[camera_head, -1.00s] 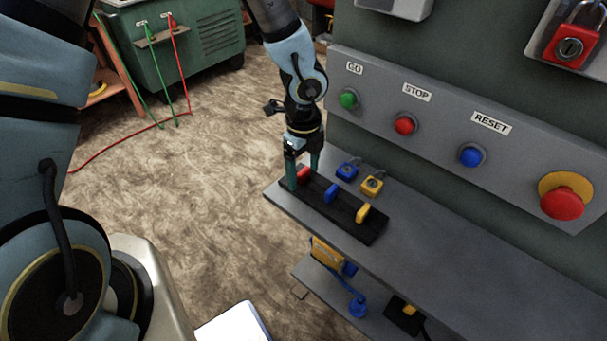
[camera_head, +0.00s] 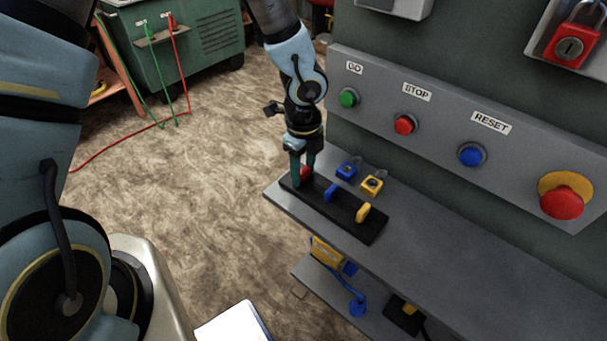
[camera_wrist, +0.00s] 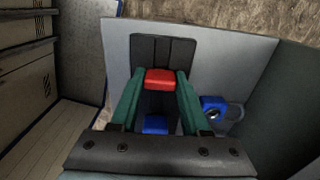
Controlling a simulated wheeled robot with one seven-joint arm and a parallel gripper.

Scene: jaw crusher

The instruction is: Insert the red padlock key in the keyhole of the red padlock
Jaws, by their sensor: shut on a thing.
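The red padlock key (camera_wrist: 160,79) stands in the left end of a black key holder (camera_head: 345,219) on the grey shelf; only its red head shows. My gripper (camera_head: 304,179) points down over that end, and its two green fingers (camera_wrist: 161,83) are shut on the sides of the red key head in the wrist view. The red padlock (camera_head: 571,46) hangs at the upper right on a light plate on the machine, with its round keyhole (camera_head: 569,48) facing out. The lower part of the key is hidden.
A blue key (camera_head: 331,192) and a yellow key (camera_head: 363,212) stand in the same holder. Blue (camera_head: 347,169) and yellow (camera_head: 372,184) padlocks lie behind it. A button panel (camera_head: 435,122) juts out above the shelf (camera_head: 440,265). The shelf's right part is clear.

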